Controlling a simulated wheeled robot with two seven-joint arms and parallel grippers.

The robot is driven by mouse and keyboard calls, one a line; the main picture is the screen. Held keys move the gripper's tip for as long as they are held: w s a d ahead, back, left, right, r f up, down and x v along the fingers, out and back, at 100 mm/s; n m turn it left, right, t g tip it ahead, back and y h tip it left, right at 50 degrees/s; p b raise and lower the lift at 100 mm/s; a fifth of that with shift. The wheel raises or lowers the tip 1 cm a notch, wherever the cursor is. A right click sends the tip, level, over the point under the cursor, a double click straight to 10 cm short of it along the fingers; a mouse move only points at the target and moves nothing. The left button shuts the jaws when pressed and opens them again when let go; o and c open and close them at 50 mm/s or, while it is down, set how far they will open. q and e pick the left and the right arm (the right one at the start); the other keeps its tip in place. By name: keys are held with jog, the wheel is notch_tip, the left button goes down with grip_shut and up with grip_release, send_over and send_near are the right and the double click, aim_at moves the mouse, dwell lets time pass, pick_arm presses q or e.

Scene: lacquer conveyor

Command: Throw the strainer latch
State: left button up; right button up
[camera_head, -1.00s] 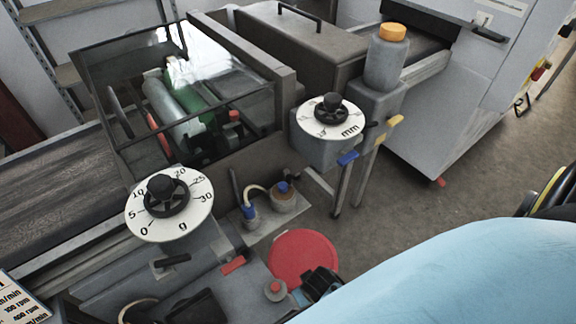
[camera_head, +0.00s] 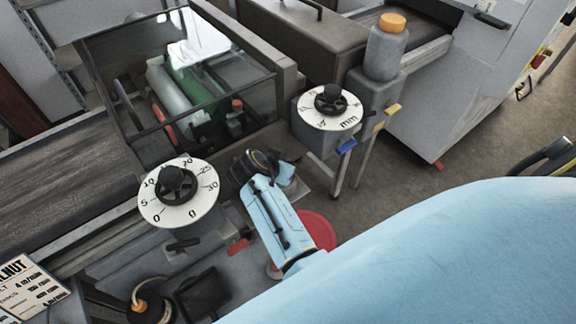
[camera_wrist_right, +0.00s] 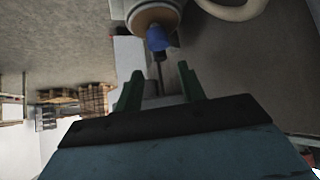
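The strainer is a round canister with a tan ring (camera_wrist_right: 155,17), at the top of the right wrist view. A blue latch tab (camera_wrist_right: 158,38) sits at its near side, with a thin dark rod running from it toward my fingers. My right gripper (camera_wrist_right: 160,88) has its two green fingers spread apart, with the blue tab just beyond the fingertips and no visible grip on it. In the head view my right gripper (camera_head: 256,165) reaches down over the strainer's place beside the machine, and my arm hides the strainer there. My left gripper is in neither current view.
The grams dial (camera_head: 178,193) stands left of my right gripper and the mm dial (camera_head: 330,106) right of it. The glass hood (camera_head: 180,85) is close behind. A red disc (camera_head: 318,230) lies below my arm.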

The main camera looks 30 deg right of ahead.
jog(key=shift+b+x, duration=1.25)
jog(key=shift+x, duration=1)
jog(key=shift+c, duration=0.4)
grip_shut()
jog(key=n+t+p, duration=0.1)
jog(key=p, duration=0.1)
jog(key=d+n+t+y+p, duration=0.1)
jog(key=n+p, duration=0.1)
jog(key=p, duration=0.1)
jog(key=shift+s+d+r+y, duration=0.2)
jog(key=shift+s+y, duration=0.1)
jog(key=shift+s, duration=0.05)
jog(key=shift+d+f+n+y+p, duration=0.15)
jog(key=shift+n+y+p, duration=0.25)
jog(key=shift+n, duration=0.3)
